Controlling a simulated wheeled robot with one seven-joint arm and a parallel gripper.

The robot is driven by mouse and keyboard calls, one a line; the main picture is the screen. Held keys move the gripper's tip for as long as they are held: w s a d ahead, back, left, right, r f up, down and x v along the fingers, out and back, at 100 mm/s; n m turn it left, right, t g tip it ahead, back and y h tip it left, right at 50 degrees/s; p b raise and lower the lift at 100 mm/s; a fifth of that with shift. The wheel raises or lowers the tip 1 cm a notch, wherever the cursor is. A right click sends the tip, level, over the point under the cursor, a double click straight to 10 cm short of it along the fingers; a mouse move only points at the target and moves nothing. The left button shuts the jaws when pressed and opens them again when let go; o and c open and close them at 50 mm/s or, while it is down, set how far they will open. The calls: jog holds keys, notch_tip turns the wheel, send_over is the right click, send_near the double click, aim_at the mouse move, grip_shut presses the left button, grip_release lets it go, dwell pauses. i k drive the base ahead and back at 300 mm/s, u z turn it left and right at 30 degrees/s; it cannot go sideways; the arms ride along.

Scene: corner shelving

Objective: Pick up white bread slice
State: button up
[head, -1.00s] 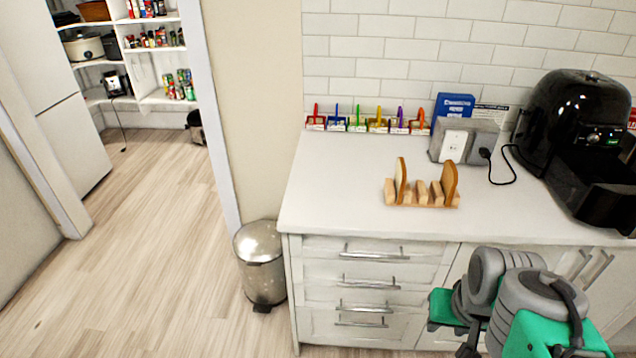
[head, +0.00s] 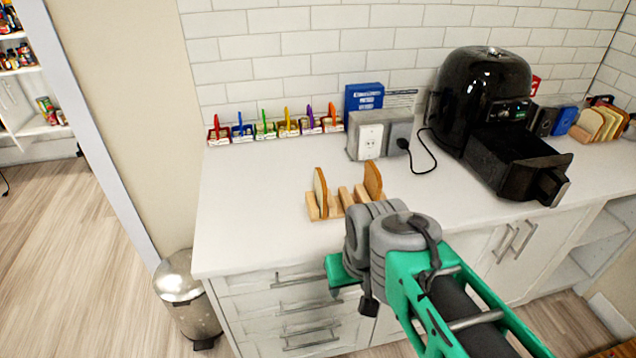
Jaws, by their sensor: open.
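Two bread slices with brown crusts stand upright and apart in a wooden rack (head: 330,208) on the counter. The left slice (head: 320,192) shows a narrow pale face; the right slice (head: 373,181) shows mostly its brown side. Several more pale slices (head: 600,123) stand in another holder at the far right of the counter. I cannot tell which slice is meant by white. My green and grey arm reaches in from the lower right, its joints just in front of the near rack, overlapping its right end. My gripper's fingertips do not show.
A black air fryer (head: 487,95) with its drawer pulled out stands right of the rack. A grey outlet box (head: 375,137) with a cord is behind it. Small coloured-handled containers (head: 270,127) line the wall. The counter's left part is clear. A metal bin (head: 185,290) stands below.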

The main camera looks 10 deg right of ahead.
aim_at(320, 184)
jog(key=z, duration=0.75)
jog(key=k, duration=1)
jog(key=u, duration=1.25)
jog(key=i, duration=1)
jog(key=u, duration=0.05)
